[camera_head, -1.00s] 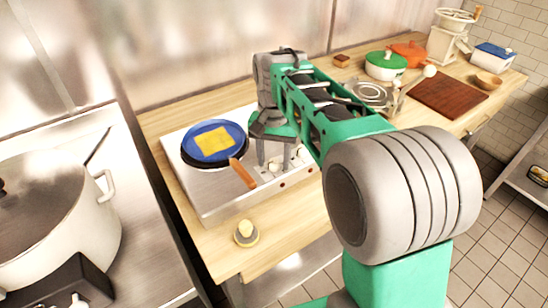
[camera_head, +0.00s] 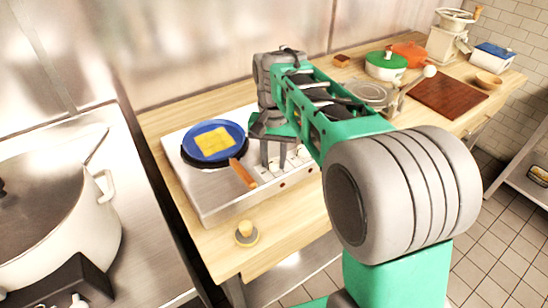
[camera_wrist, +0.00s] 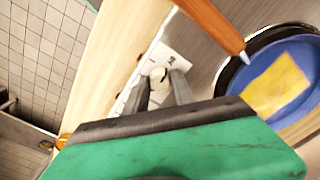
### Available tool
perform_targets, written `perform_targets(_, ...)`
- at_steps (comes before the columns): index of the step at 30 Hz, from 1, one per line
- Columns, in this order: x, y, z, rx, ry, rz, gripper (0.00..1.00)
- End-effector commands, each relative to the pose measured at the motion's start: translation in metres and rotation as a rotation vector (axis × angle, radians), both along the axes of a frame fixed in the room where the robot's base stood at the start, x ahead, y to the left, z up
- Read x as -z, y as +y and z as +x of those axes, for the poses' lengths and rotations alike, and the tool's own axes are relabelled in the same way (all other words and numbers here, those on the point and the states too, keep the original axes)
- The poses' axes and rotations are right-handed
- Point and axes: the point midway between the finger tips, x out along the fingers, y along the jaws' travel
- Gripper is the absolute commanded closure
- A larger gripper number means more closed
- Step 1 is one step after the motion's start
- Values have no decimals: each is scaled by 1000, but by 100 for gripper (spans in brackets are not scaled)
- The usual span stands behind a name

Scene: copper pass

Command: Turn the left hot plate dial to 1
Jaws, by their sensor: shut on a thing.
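The hot plate (camera_head: 215,203) is a pale steel unit on the wooden counter, with white dial panels along its front right edge. In the wrist view, a round white dial (camera_wrist: 158,75) sits between the two grey fingers of my gripper (camera_wrist: 160,84). The gripper is shut on it. It appears to be the left dial, near the pan handle; its pointer setting is too small to read. A white label (camera_wrist: 174,58) with dark marks lies beside it. In the head view, my gripper (camera_head: 273,163) reaches down to the panel, and its fingers partly hide the dials.
A blue pan (camera_head: 231,133) with a yellow square (camera_head: 214,141) sits on the plate; its wooden handle (camera_head: 243,173) points close beside my gripper. A small wooden-knobbed object (camera_head: 246,233) stands in front. A large pot (camera_head: 60,220) is at left. Pots and a board (camera_head: 448,95) lie right.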

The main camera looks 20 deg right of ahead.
Motion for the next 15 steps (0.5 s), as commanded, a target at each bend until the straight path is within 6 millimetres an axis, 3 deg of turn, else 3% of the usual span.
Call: perform_targets(15,-2,0,0,-355,-1,0,100)
